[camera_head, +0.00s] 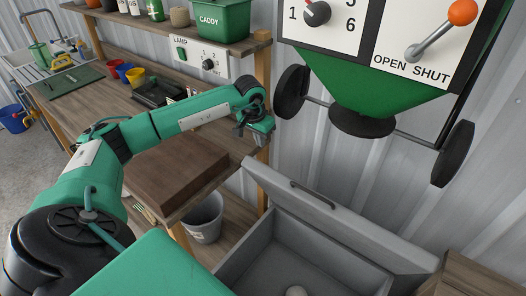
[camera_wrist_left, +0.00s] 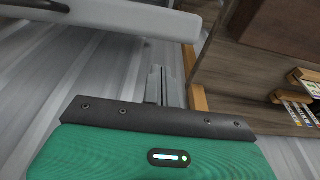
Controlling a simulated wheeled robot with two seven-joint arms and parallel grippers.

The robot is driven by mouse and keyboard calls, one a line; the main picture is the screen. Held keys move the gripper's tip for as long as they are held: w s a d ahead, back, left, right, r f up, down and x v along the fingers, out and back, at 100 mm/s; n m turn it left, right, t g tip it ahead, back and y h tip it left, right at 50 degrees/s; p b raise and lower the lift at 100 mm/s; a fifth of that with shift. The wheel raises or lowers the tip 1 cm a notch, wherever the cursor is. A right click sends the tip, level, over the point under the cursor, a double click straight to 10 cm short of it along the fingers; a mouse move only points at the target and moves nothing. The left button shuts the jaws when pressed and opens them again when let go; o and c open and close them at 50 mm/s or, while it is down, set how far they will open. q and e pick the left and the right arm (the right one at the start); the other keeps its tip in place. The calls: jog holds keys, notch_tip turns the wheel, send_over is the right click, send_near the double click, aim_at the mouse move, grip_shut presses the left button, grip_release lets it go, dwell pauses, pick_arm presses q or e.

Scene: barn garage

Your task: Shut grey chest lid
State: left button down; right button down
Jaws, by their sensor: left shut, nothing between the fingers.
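The grey chest (camera_head: 246,256) stands at the bottom of the head view with its lid (camera_head: 345,228) open, tilted up and back towards the metal wall. A dark bar handle (camera_head: 312,195) sits on the lid. In the left wrist view the shut fingers (camera_wrist_left: 161,85) show below the grey lid (camera_wrist_left: 130,20). My right gripper is not in view.
A wooden bench (camera_head: 218,146) with a brown box (camera_head: 180,172) is left of the gripper. A grey bucket (camera_head: 205,218) stands below it. A green hopper with wheels (camera_head: 375,95) hangs above the lid. A wooden crate (camera_head: 470,275) is right of the chest.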

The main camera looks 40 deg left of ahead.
pick_arm(q)
jog(key=p+x, duration=0.2)
jog(key=x, duration=0.6)
jog(key=shift+f, duration=0.2)
jog(key=shift+f, duration=0.1)
